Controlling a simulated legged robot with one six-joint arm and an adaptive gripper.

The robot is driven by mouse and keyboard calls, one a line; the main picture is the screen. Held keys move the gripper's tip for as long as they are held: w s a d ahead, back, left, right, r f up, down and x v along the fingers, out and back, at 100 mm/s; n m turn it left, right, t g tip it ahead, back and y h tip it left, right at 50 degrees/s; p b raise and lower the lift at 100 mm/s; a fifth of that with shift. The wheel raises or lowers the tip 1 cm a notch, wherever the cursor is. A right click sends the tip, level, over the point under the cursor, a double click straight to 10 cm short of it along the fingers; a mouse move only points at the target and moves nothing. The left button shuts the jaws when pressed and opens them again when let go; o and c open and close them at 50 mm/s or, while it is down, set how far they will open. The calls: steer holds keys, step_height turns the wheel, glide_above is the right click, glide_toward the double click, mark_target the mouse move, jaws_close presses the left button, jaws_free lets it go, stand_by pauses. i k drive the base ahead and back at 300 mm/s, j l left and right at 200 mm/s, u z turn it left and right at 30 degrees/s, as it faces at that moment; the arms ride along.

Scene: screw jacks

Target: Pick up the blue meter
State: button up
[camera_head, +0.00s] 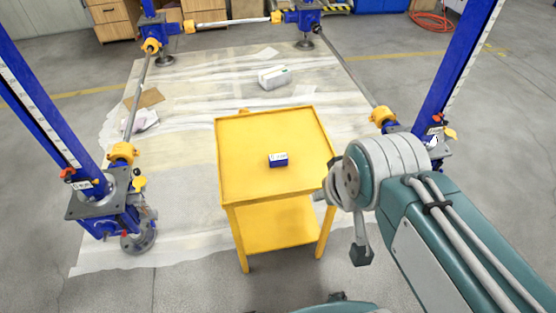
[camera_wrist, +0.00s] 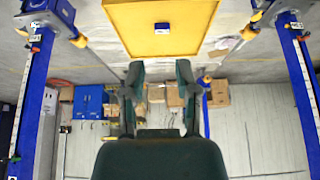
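The blue meter (camera_head: 278,160) is a small dark blue box with a white label, lying on the top of the yellow table (camera_head: 240,181). In the wrist view the blue meter (camera_wrist: 162,28) lies on the yellow tabletop (camera_wrist: 128,14) at the top of the picture, beyond my fingertips. My gripper (camera_wrist: 159,72) has its two dark green fingers apart with nothing between them. It is clear of the meter. In the head view my arm reaches in from the right, and the fingers are mostly hidden behind it.
Blue screw jacks (camera_head: 112,205) with yellow joints stand around the table, linked by metal rods (camera_head: 137,95). A white box (camera_head: 273,77) lies on the sheet-covered floor behind the table. The tabletop around the meter is clear.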

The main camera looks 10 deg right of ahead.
mark_target(279, 159)
steer(key=i+j+z, duration=0.35)
steer(key=j+z, duration=0.15)
steer(key=i+j+z, duration=0.2)
steer(key=j, duration=0.25)
steer(key=j+z, duration=0.25)
steer(key=i+j+z, duration=0.1)
steer(key=j+z, duration=0.15)
steer(key=j, duration=0.25)
